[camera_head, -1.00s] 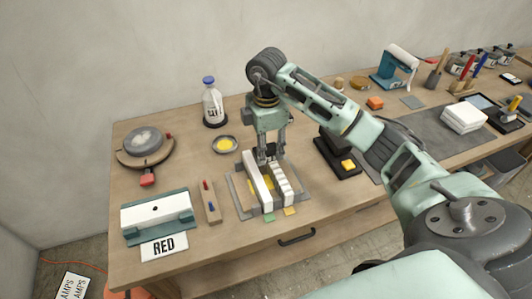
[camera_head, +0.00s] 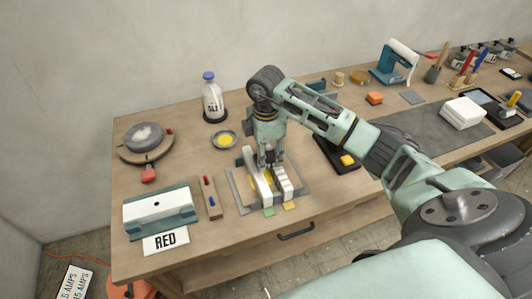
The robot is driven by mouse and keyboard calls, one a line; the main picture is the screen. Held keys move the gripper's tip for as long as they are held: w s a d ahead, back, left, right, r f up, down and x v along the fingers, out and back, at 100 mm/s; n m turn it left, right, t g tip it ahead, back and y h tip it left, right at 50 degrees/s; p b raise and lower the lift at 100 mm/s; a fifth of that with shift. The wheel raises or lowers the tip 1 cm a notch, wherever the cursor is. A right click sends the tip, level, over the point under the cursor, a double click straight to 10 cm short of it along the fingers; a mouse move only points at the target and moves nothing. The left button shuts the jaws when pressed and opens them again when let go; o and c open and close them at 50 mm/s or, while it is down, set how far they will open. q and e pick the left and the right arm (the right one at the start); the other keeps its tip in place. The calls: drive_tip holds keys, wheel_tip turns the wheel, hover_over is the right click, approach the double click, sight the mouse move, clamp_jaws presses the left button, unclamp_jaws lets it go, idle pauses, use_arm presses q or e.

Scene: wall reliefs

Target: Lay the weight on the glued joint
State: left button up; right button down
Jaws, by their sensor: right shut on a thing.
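My right gripper (camera_head: 270,158) points straight down over the grey tray (camera_head: 235,190) near the front of the bench. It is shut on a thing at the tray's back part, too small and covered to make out. On the tray lie two white lengths side by side, a plain left one (camera_head: 263,187) and a notched right one (camera_head: 284,186), with yellow patches by them. The gripper's fingertips are at their far ends. I cannot tell which thing is the weight, or where the glued joint lies. My left gripper is not in view.
A glue bottle (camera_head: 213,102) and a dish of yellow stuff (camera_head: 225,140) stand behind the tray. A narrow wooden rest (camera_head: 209,198) and a teal-and-white block (camera_head: 158,210) lie to the left.

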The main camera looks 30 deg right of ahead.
sight(266, 157)
drive_tip(key=shift+f, duration=0.15)
drive_tip(key=c, duration=1.1)
unclamp_jaws()
drive_tip(key=shift+r, duration=0.35)
wheel_tip(266, 157, up, 6)
drive_tip(key=shift+r+b, duration=0.1)
drive_tip(key=shift+b, duration=0.85)
wheel_tip(266, 157, up, 6)
drive_tip(key=shift+r, duration=0.2)
